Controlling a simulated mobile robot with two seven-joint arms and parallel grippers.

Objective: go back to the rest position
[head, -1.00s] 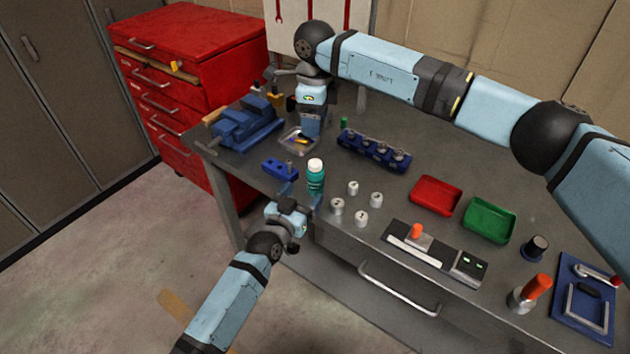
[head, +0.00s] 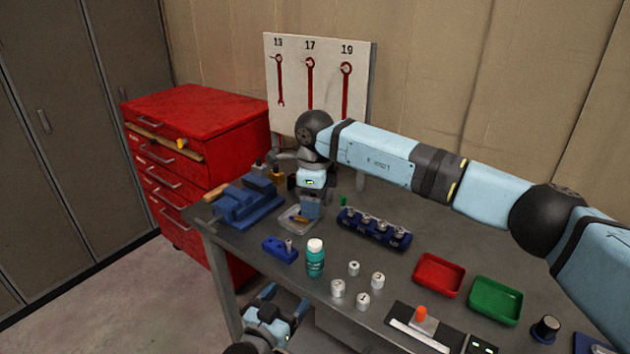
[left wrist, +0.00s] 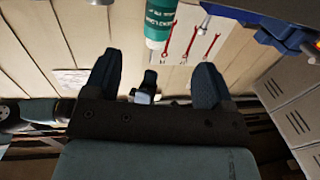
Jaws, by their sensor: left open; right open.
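My left gripper (head: 286,298) is open and empty, low in front of the bench's front edge. Its two dark fingers also show apart in the left wrist view (left wrist: 155,75), with nothing between them. A teal bottle with a white cap (head: 315,262) stands upright on the bench near that edge, clear of the left gripper; it also shows in the left wrist view (left wrist: 160,22). My right gripper (head: 309,212) points down over a small clear tray (head: 288,222) at the back left of the bench. Its fingertips are hard to make out.
The grey bench (head: 335,225) carries a blue vise (head: 245,205), a blue block (head: 280,249), a blue socket holder (head: 375,229), several metal cylinders (head: 363,301), a red bin (head: 438,275) and a green bin (head: 496,300). A red drawer cabinet (head: 200,110) stands behind left.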

